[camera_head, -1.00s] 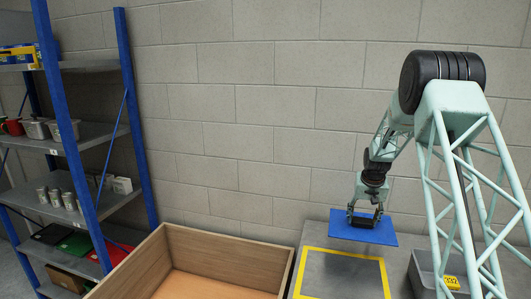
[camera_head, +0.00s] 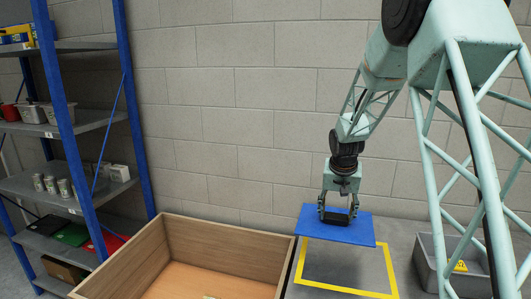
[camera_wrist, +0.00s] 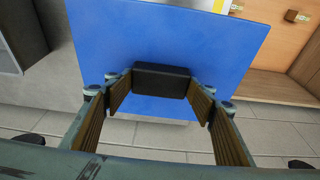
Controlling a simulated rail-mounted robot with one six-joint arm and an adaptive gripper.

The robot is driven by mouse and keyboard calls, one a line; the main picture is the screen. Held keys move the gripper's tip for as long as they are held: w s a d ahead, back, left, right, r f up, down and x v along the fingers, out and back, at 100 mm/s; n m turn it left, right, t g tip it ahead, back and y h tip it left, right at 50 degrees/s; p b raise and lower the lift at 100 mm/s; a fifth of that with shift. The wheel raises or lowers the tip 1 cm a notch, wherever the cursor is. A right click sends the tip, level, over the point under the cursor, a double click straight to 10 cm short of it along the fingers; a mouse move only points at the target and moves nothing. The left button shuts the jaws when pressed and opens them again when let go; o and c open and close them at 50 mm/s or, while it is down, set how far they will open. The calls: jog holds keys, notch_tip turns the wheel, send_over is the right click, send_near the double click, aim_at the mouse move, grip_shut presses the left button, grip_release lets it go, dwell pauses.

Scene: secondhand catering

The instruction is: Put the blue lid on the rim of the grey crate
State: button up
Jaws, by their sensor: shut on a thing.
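The blue lid (camera_head: 354,227) is a flat rectangular panel with a black block handle (camera_wrist: 162,81) on top. My gripper (camera_head: 338,208) is shut on that handle and holds the lid roughly level above the grey table. In the wrist view my gripper (camera_wrist: 160,97) has one finger at each end of the handle, and the blue lid (camera_wrist: 165,40) fills the middle. The grey crate (camera_head: 468,264) stands at the lower right in the head view, to the right of the lid, partly behind my arm's lattice. It has a yellow warning label.
A yellow frame (camera_head: 304,265) is marked on the grey table (camera_head: 393,229), below the lid. A large open wooden box (camera_head: 178,229) stands to its left. A blue-framed shelf (camera_head: 75,145) with tins and boxes is farther left. The block wall is behind.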

aim_at(324, 232)
jog(key=s+a+b, duration=0.1)
jog(key=s+a, duration=0.2)
jog(key=s+a+b, duration=0.2)
jog(key=s, duration=0.2)
jog(key=shift+a, duration=0.4)
jog(key=shift+f, duration=0.1)
jog(key=s+f+n+y, duration=0.1)
jog(key=s+f+n, duration=0.2)
jog(key=s+f, duration=0.4)
dwell(0.4)
jog(key=shift+d, duration=0.15)
